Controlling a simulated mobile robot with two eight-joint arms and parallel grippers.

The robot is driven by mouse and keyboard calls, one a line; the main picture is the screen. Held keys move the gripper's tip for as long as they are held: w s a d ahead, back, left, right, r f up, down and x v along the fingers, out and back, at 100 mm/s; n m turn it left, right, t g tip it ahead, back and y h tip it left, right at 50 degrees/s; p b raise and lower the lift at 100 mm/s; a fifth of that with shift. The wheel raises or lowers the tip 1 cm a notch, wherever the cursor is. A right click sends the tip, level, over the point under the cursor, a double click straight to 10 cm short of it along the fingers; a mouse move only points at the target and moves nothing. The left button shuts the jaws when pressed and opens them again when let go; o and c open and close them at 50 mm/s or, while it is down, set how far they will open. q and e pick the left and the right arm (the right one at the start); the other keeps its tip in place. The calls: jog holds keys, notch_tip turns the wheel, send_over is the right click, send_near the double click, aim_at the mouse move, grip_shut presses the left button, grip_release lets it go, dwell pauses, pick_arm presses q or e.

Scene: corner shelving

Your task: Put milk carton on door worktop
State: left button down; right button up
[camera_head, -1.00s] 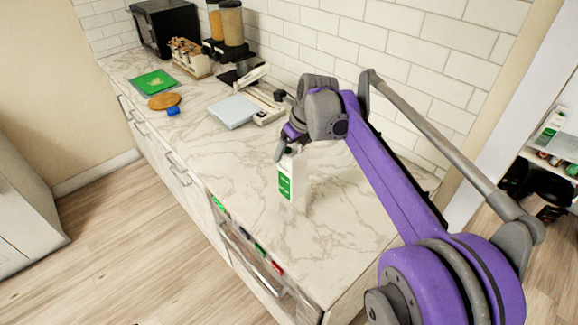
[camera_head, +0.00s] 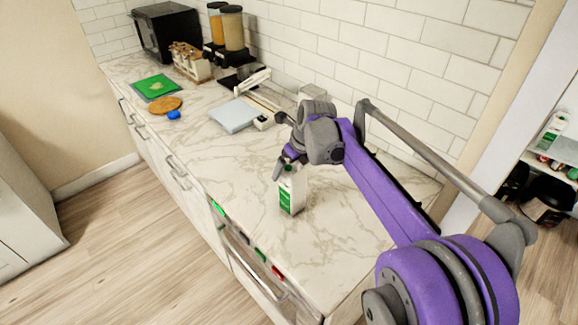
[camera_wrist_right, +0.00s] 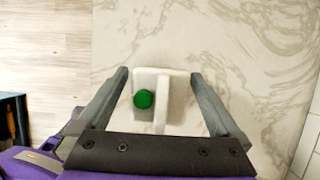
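The white milk carton (camera_head: 291,192) with a green label stands upright on the marble worktop (camera_head: 250,185), near its front edge. In the right wrist view the carton (camera_wrist_right: 174,84) shows from above, with its round green cap. My right gripper (camera_head: 286,164) is at the carton's top. In the wrist view the right gripper's fingers (camera_wrist_right: 160,73) are apart, one on each side of the carton, with narrow gaps beside it. My left gripper is not in view.
A blue-white board (camera_head: 233,115), a green mat (camera_head: 156,87), a round wooden board (camera_head: 165,104) and dispensers (camera_head: 232,27) lie farther back. A tiled wall (camera_head: 400,60) bounds the worktop. A similar carton (camera_head: 553,127) stands on a shelf at right. Worktop around the carton is clear.

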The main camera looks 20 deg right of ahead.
jog(key=shift+r, duration=0.25)
jog(key=v, duration=1.2)
jog(key=s+a+f+n, duration=0.4)
jog(key=s+f+n, duration=0.6)
jog(key=n, duration=0.6)
jog(key=s+a+f+n+t+h, duration=0.1)
jog(key=s+a+f+n, duration=0.4)
jog(key=s+f+n, duration=0.4)
jog(key=s+n, duration=0.3)
jog(key=n, duration=0.4)
jog(key=shift+s+f+t, duration=0.3)
jog(key=shift+s+f, duration=0.05)
jog(key=shift+f, duration=0.05)
